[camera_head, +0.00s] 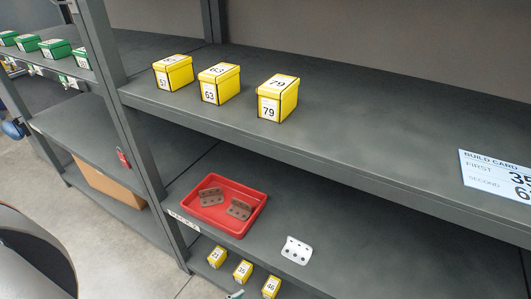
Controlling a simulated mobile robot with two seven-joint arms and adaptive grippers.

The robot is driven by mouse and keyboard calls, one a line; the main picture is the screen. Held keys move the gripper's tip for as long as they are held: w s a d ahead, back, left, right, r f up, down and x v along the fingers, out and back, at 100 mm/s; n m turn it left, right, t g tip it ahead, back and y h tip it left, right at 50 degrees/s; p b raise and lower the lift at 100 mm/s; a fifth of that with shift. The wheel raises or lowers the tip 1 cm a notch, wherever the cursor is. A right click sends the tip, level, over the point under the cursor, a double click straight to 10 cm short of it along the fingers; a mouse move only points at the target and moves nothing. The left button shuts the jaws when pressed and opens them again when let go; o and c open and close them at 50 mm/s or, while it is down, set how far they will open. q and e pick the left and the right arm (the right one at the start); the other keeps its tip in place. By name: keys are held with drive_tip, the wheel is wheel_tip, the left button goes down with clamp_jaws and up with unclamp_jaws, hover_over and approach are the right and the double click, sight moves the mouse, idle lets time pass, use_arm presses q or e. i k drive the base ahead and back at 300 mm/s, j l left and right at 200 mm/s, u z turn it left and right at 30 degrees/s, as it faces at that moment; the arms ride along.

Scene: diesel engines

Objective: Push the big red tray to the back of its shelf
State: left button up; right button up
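The big red tray (228,187) sits on the lower shelf of the rack, in the shelf's left part near its front edge. Two brown plates with holes (210,197) (239,209) lie inside it. Bare shelf shows behind the tray, toward the upper right.
A white plate with holes (296,250) lies right of the tray. Yellow numbered boxes (278,98) and a build card (497,177) are on the shelf above. Small yellow boxes (243,271) stand below. A rack post (138,150) rises left of the tray.

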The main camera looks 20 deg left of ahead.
sight(216, 216)
drive_tip(key=k+l+u, duration=0.1)
drive_tip(key=u, duration=0.25)
drive_tip(key=k+u, duration=0.1)
drive_tip(key=u, duration=0.25)
drive_tip(key=k+l+u, duration=0.1)
drive_tip(key=u, duration=0.2)
drive_tip(key=i+u, duration=0.1)
drive_tip(key=i, duration=0.25)
